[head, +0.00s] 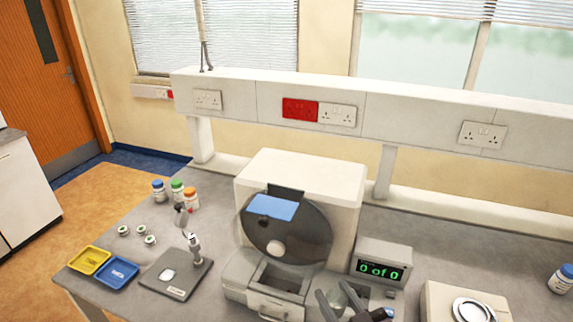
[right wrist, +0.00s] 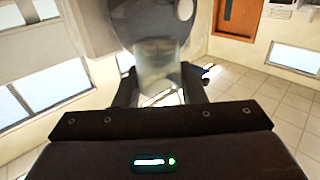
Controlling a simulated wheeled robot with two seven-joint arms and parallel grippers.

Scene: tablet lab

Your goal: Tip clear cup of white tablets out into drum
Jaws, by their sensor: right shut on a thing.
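The drum (head: 310,235) is a dark, see-through round disc on the front of a white machine (head: 300,180), with a pale knob at its centre and a blue patch near its top. My right gripper (head: 350,304) is at the bottom of the head view, in front of the machine and lower right of the drum. It is shut on a clear cup (head: 336,298), which also shows between the two fingers in the right wrist view (right wrist: 160,68). I cannot make out the tablets in the cup clearly. My left gripper is not in view.
An open drawer (head: 275,282) juts out below the drum. A balance (head: 465,305) is at right. Blue (head: 117,272) and yellow (head: 90,260) trays, a gauge stand (head: 177,274) and capped bottles (head: 177,190) are left.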

